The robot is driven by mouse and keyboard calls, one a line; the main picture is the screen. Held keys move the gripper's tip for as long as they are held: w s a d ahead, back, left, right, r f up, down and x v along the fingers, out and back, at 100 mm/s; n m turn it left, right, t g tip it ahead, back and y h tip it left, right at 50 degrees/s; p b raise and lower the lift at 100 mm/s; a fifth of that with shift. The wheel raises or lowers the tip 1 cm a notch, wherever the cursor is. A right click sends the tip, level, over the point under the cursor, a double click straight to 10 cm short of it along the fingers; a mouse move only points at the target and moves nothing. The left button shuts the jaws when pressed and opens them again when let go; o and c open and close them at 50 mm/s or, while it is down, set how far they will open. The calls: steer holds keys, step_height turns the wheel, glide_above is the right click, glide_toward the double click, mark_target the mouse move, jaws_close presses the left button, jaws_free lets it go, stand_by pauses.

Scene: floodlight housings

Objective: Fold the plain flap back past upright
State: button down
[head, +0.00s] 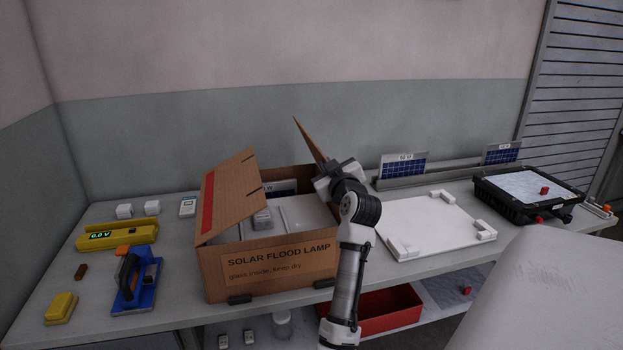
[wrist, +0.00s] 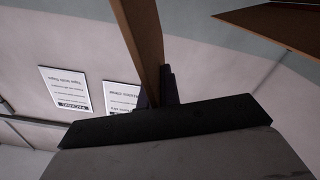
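A cardboard box (head: 225,272) marked "SOLAR FLOOD LAMP" stands on the bench in the head view. Its left flap (head: 233,188), with a red strip, stands up and leans inward. The plain flap (head: 307,138) on the right side also stands raised, its top tilted left over the box, short of upright. My gripper (head: 325,181) is at the near edge of this plain flap. In the wrist view the flap (wrist: 143,40) runs down between the dark fingers (wrist: 155,95), which look closed on its edge. The flap's lower part is hidden behind my gripper.
Inside the box are pale panels and a grey part (head: 262,218). Left lie a blue tool (head: 135,290), a yellow meter (head: 117,234) and a yellow block (head: 61,307). Right are a white board (head: 430,222) with corner pieces, a black case (head: 485,195) and a rack with solar panels (head: 403,167).

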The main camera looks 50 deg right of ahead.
steer(key=s+d+m, duration=0.7)
steer(key=d+m, duration=0.2)
steer(key=d, duration=0.2)
steer(key=shift+s+d+f+m+b, duration=0.15)
steer(key=shift+d+m+b, duration=0.15)
steer(key=shift+d, duration=0.05)
steer(key=c, duration=1.6)
jaws_free()
steer(key=b+v, duration=0.4)
steer(key=v, duration=0.9)
steer(key=shift+s+a, duration=0.25)
